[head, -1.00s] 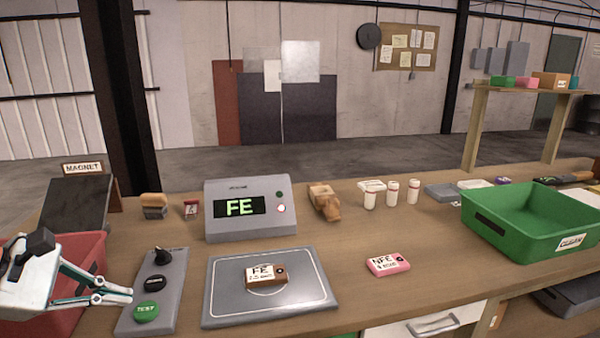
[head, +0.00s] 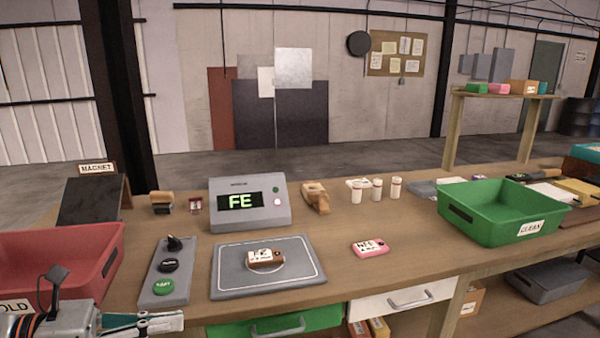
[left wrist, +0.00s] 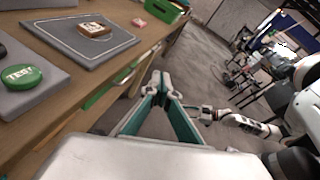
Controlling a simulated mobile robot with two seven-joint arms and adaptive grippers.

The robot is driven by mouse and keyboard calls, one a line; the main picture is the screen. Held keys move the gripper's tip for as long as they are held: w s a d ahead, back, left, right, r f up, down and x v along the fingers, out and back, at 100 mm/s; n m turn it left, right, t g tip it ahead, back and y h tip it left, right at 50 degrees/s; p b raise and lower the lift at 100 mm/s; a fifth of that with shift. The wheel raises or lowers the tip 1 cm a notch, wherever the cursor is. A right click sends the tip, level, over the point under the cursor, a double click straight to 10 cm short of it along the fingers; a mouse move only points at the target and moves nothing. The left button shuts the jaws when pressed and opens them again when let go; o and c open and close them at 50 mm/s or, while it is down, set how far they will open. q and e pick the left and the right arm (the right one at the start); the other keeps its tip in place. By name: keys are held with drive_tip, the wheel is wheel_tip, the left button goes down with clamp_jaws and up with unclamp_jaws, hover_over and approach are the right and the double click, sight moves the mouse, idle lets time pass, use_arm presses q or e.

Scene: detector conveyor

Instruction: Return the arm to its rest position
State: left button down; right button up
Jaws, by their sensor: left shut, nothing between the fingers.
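My left gripper (head: 172,321) is at the bottom left of the head view, low and in front of the bench's front edge, below the red bin. In the left wrist view its fingers (left wrist: 162,80) meet at the tips, with nothing between them. It is apart from the bench. In the left wrist view a white arm of mine (left wrist: 245,124) shows at the right; whether its gripper is open is too small to tell. My right gripper is not in the head view.
The bench holds a red bin (head: 108,262), a button panel (head: 152,285), a detector showing FE (head: 282,212), a grey plate (head: 230,286) with a brown FE block (head: 266,259), a pink NFE block (head: 371,248) and a green bin (head: 478,228). A green drawer (head: 245,330) lies below.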

use_arm(q)
drive_tip(key=a+f+n+t+y+p, duration=0.2)
drive_tip(key=f+n+t+y, duration=0.25)
drive_tip(key=f+n, duration=0.75)
drive_tip(key=a+f+n+t+y+p, duration=0.15)
drive_tip(key=f+n+t+y, duration=0.35)
drive_tip(key=n, duration=1.3)
drive_tip(key=s+d+f+n+g, duration=0.2)
drive_tip(key=s+f+n+g, duration=0.1)
drive_tip(key=s+f+n, duration=0.2)
drive_tip(key=s+d+f+n+g+y, duration=0.1)
drive_tip(key=s+d+f+n+g, duration=0.2)
drive_tip(key=s+f+n, duration=0.3)
drive_tip(key=s+f, duration=0.3)
drive_tip(key=f, duration=0.4)
drive_tip(key=shift+f+p, duration=0.35)
drive_tip(key=shift+p, duration=0.05)
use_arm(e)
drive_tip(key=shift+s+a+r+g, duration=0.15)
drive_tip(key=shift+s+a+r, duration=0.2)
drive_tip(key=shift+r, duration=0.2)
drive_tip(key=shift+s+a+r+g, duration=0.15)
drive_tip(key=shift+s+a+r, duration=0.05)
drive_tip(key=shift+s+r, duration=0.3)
